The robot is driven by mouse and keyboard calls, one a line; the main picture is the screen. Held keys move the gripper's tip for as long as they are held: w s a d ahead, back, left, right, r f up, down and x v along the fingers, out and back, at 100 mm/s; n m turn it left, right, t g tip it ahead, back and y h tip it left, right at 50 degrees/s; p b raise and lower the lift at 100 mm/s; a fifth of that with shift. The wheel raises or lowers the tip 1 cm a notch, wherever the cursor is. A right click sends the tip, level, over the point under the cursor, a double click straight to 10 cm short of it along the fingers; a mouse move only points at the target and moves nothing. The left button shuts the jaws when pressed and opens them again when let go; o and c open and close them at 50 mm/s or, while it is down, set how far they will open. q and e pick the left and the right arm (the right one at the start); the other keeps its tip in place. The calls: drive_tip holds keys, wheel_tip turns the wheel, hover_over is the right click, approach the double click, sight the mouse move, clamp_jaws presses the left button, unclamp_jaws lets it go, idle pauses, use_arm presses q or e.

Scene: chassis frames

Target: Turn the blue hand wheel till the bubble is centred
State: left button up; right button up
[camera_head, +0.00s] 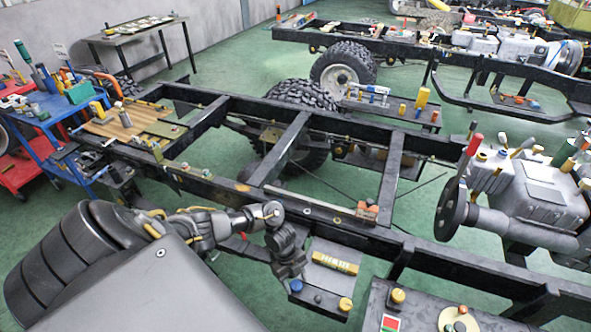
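A small blue hand wheel (296,286) sits on a grey plate at the lower middle. A yellow level vial (335,262) lies across the upper part of that plate (325,281); its bubble is too small to read. An orange-yellow knob (345,304) is at the plate's lower right corner. My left gripper (292,277) points down just above the blue wheel, close to it. I cannot tell whether it touches the wheel or whether its fingers are open or shut. My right gripper is not in view.
A black chassis rail (345,226) runs just behind the plate. A dark panel (420,308) with a yellow knob and a round cream dial is to the right. A grey gearbox (535,190) with a red-tipped lever stands further right. A blue tool cart (55,112) is at left.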

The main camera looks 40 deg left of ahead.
use_arm(q)
drive_tip(key=shift+o, duration=0.5)
drive_tip(key=v, duration=1)
drive_tip(key=shift+r, duration=0.4)
drive_tip(key=shift+a, duration=0.15)
